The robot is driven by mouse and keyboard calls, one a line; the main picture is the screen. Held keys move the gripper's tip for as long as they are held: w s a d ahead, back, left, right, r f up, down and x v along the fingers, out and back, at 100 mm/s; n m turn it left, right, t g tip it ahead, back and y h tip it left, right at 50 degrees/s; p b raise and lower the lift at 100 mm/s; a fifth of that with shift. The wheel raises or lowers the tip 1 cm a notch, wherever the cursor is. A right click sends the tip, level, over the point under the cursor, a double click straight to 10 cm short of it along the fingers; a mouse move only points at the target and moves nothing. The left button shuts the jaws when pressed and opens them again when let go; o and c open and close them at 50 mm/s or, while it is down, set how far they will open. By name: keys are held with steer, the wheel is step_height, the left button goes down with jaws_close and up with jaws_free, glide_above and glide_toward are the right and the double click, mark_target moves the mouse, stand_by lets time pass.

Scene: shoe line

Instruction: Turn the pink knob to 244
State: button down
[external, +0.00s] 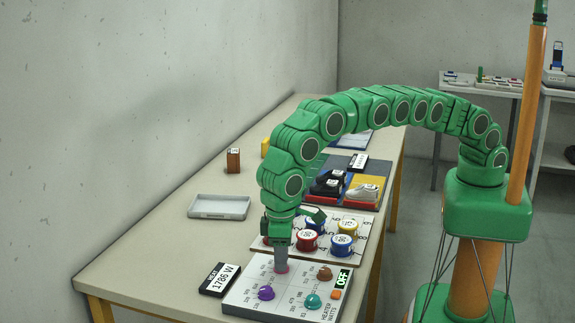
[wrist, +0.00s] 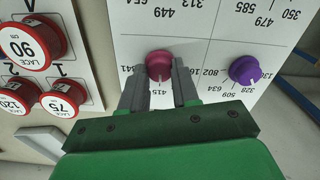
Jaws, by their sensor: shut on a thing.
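The pink knob (wrist: 159,63) sits on a white dial panel (wrist: 205,22), between my gripper's two grey fingers (wrist: 161,78) in the wrist view. My gripper (external: 281,262) reaches straight down onto the panel (external: 245,298) in the external view and is shut on the knob; only a sliver of pink (external: 283,270) shows below the fingers.
The panel also bears a purple knob (external: 266,292), a teal knob (external: 312,301), a brown knob (external: 325,273) and an orange button (external: 336,294). A "1786 W" sign (external: 219,279) lies left. Lace tins (external: 307,240) stand behind. A grey tray (external: 218,207) is farther back.

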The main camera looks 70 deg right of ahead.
steer(key=n, duration=0.3)
steer(key=shift+n, duration=2.1)
steer(key=c, duration=0.8)
jaws_free()
steer(key=shift+r, duration=0.1)
step_height(320, 180, up, 7)
steer(key=shift+a+f, duration=0.1)
steer(key=shift+r, duration=0.4)
steer(key=shift+w, duration=0.1)
